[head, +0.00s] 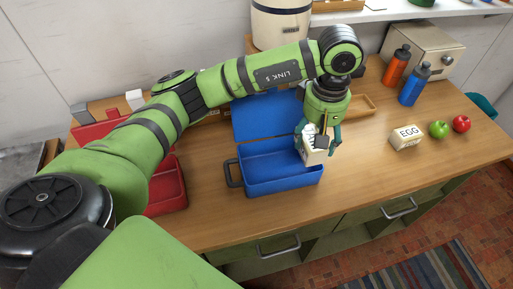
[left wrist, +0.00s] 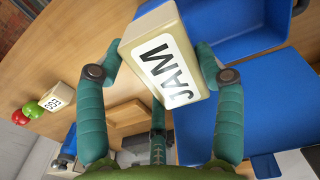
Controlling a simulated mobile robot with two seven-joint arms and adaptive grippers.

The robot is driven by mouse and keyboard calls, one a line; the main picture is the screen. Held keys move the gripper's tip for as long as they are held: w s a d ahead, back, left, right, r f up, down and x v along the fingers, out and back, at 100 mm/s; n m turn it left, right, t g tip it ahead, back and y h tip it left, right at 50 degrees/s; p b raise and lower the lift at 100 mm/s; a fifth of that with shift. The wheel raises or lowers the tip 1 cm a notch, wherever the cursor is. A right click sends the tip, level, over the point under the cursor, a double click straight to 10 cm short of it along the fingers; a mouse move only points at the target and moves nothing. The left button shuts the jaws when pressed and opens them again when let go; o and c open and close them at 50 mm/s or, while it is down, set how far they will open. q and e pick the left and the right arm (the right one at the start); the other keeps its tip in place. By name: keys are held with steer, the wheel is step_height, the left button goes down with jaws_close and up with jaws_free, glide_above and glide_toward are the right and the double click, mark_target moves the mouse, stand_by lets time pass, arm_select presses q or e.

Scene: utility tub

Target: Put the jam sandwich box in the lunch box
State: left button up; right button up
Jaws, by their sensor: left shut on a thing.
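The jam sandwich box, a cream box with a white JAM label (left wrist: 165,68), is between the fingers of my left gripper (left wrist: 155,65) in the left wrist view. In the head view my left gripper (head: 318,137) is shut on this box (head: 313,156) at the right side of the blue lunch box (head: 283,184). The jam box overlaps the lunch box's right edge in the picture; its exact height above it is hard to tell. The lunch box stands open with its lid raised at the back, and its visible inside is empty. My right gripper is not in view.
An egg box (head: 406,137), a green apple (head: 438,129) and a red apple (head: 461,123) are on the right of the counter. Orange (head: 396,67) and blue (head: 413,84) bottles stand behind. A red box (head: 167,188) is left of the lunch box. A wooden tray (head: 357,107) lies behind my gripper.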

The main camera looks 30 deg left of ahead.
arm_select(q)
steer(key=s+a+f, duration=0.1)
steer(key=a+f, duration=0.1)
steer(key=a, duration=0.1)
steer(key=s+a+f, duration=0.3)
steer(key=a+f, duration=0.1)
steer(key=a, duration=0.1)
steer(key=shift+s+a+f+b, duration=0.15)
steer(key=shift+s+a+b, duration=0.15)
steer(key=shift+s+b, duration=0.1)
steer(key=shift+s+a+f, duration=0.15)
steer(key=shift+s+a, duration=0.05)
steer(key=shift+a, duration=0.1)
steer(key=shift+a+f, duration=0.1)
steer(key=shift+f, duration=0.05)
step_height(320, 180, down, 4)
steer(key=shift+f+b, duration=0.1)
steer(key=shift+b, duration=0.8)
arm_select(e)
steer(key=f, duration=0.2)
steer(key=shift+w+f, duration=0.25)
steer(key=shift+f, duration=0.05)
arm_select(q)
steer(key=shift+f, duration=0.1)
steer(key=o, duration=0.9)
steer(key=shift+o, duration=0.2)
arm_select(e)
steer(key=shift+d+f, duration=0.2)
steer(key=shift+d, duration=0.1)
